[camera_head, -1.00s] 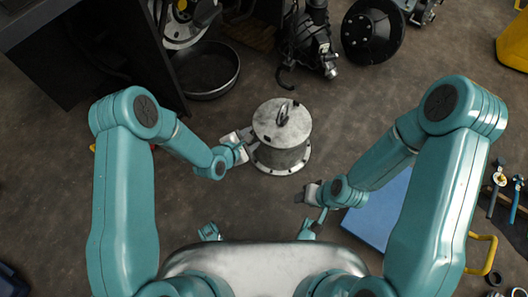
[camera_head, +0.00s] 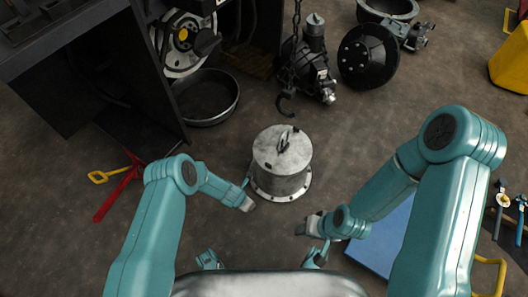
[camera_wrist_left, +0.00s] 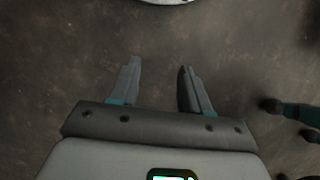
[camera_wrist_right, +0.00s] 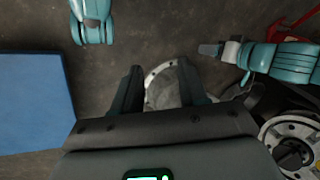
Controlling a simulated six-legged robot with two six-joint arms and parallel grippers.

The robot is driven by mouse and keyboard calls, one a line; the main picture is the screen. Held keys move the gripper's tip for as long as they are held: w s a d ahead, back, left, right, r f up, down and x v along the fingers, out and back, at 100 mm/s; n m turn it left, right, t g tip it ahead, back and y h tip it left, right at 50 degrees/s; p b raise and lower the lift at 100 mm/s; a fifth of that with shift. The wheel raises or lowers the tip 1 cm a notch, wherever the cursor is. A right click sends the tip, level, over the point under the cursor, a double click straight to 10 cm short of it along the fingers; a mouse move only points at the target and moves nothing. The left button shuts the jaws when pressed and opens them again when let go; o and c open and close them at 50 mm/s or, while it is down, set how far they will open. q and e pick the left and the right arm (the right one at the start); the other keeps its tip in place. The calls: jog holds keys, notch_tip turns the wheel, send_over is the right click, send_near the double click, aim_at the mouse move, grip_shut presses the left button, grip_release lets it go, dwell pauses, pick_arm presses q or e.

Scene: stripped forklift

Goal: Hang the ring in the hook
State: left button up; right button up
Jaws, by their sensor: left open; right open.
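A metal ring (camera_head: 284,141) stands on the lid of a grey flanged metal cylinder (camera_head: 281,178) on the floor. A dark hook (camera_head: 286,106) hangs on a chain behind the cylinder, apart from the ring. My left gripper (camera_head: 249,205) is low, just left of the cylinder's flange; in the left wrist view it (camera_wrist_left: 158,75) is open and empty, with the flange edge at the top. My right gripper (camera_head: 301,229) is in front and right of the cylinder. In the right wrist view it (camera_wrist_right: 160,80) is open and empty, with the cylinder (camera_wrist_right: 165,85) beyond its fingers.
A blue slab (camera_head: 382,238) lies beneath my right arm. A black pan (camera_head: 206,97) and a dark machine body stand at the back left. A red tool (camera_head: 120,188) lies at left. Black machine parts (camera_head: 370,57) lie behind the hook. Bare floor surrounds the cylinder.

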aim_at(287, 130)
pick_arm(q)
jog(key=d+r+h+p, duration=0.6)
jog(key=d, duration=0.3)
jog(key=w+a+r+n+t+p, duration=0.15)
jog(key=w+r+t+p, duration=0.25)
jog(key=w+r+t, duration=0.55)
pick_arm(e)
notch_tip(287, 130, up, 12)
jog(key=s+a+g, duration=0.1)
jog(key=s, duration=0.2)
pick_arm(q)
jog(key=b+x, duration=0.3)
jog(key=f+b+x, duration=0.1)
jog(key=b+x, duration=0.2)
jog(key=shift+w, duration=0.3)
jog(key=shift+w+d+b, duration=0.6)
jog(key=shift+w+b, duration=0.25)
jog(key=shift+b, duration=0.2)
pick_arm(e)
notch_tip(287, 130, down, 9)
jog(key=shift+r, duration=0.2)
